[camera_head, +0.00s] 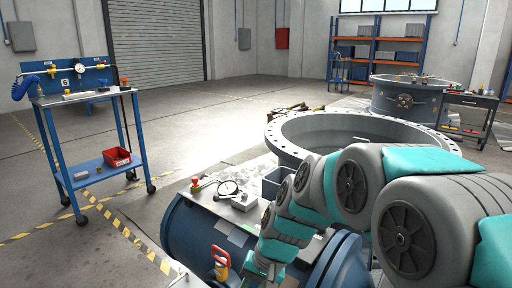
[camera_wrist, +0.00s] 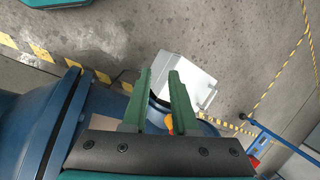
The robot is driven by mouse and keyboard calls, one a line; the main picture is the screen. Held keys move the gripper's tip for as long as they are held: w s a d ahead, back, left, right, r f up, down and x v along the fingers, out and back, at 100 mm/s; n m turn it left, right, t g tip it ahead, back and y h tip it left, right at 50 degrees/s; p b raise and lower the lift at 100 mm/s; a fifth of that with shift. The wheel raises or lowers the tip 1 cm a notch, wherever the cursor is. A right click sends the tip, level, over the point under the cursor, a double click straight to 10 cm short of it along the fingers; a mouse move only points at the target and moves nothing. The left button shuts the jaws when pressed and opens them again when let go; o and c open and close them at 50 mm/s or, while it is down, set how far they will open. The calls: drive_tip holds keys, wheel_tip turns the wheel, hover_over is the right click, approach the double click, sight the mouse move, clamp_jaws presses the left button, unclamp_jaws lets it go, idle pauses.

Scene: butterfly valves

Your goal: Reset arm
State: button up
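My arm reaches in from the right in the head view and bends down over the blue valve body (camera_head: 195,240). My gripper (camera_wrist: 161,72) shows in the wrist view with its two green fingers apart and nothing held between them. Its fingertips are hard to make out in the head view. An orange-yellow handle (camera_head: 220,264) stands on the blue body, left of the arm's end. Part of an orange piece (camera_wrist: 168,123) shows low between the fingers in the wrist view. The blue flanged body (camera_wrist: 45,125) also shows there at the left.
A light grey box (camera_wrist: 187,78) with a handle lies beyond the fingers. A blue cart (camera_head: 100,168) with a red bin (camera_head: 117,157) stands left. A large grey flanged ring (camera_head: 300,150) stands behind my arm. Open floor lies at centre-left.

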drive_tip(key=s+d+n+h, duration=0.2)
drive_tip(key=s+d+h, duration=0.2)
drive_tip(key=s+d, duration=1.3)
drive_tip(key=s+r, duration=0.1)
drive_tip(key=s, duration=0.2)
drive_tip(key=shift+s+d+g, duration=0.25)
drive_tip(key=shift+s+g, duration=0.1)
drive_tip(key=shift+g, duration=0.05)
